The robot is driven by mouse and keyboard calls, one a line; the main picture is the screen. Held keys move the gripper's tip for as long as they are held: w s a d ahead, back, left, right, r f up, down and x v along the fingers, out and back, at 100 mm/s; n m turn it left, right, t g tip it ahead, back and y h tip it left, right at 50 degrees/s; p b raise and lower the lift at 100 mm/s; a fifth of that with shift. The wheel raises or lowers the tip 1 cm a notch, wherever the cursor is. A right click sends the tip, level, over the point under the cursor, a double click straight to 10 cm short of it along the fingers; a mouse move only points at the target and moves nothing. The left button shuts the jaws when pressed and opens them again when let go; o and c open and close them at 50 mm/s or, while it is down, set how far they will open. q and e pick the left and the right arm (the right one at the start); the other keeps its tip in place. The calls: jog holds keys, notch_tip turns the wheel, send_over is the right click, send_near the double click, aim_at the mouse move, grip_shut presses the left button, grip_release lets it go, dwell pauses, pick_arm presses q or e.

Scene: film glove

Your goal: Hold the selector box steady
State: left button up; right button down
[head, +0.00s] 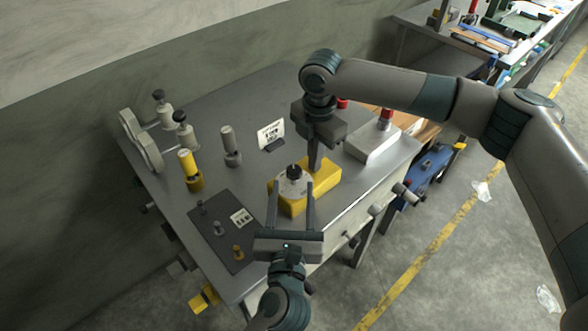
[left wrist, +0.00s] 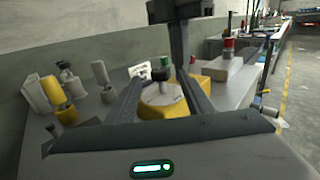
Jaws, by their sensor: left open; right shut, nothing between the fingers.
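The selector box (head: 291,206) is yellow, with a pale grey top plate and a black knob (head: 293,171). It sits on the grey table near its front edge. In the left wrist view the box (left wrist: 158,109) and its knob (left wrist: 161,74) show between my left fingers. My left gripper (head: 290,188) is open, its fingers along either side of the knob end; contact cannot be told. My right gripper (head: 314,167) is shut and empty, pointing down at the yellow body behind the knob. Whether its tip touches is unclear. It partly hides the box.
A pale box with a red button (head: 372,142) stands to the right. A small printed sign (head: 271,135) stands behind. Grey and yellow cylinders (head: 190,170) stand left, and a dark panel (head: 222,228) lies front left. Handles (head: 405,194) project from the table's front.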

aim_at(293, 177)
pick_arm(q)
jog(key=w, duration=0.6)
jog(key=shift+w+f, duration=0.1)
jog(key=shift+w, duration=0.25)
jog(key=c, duration=1.1)
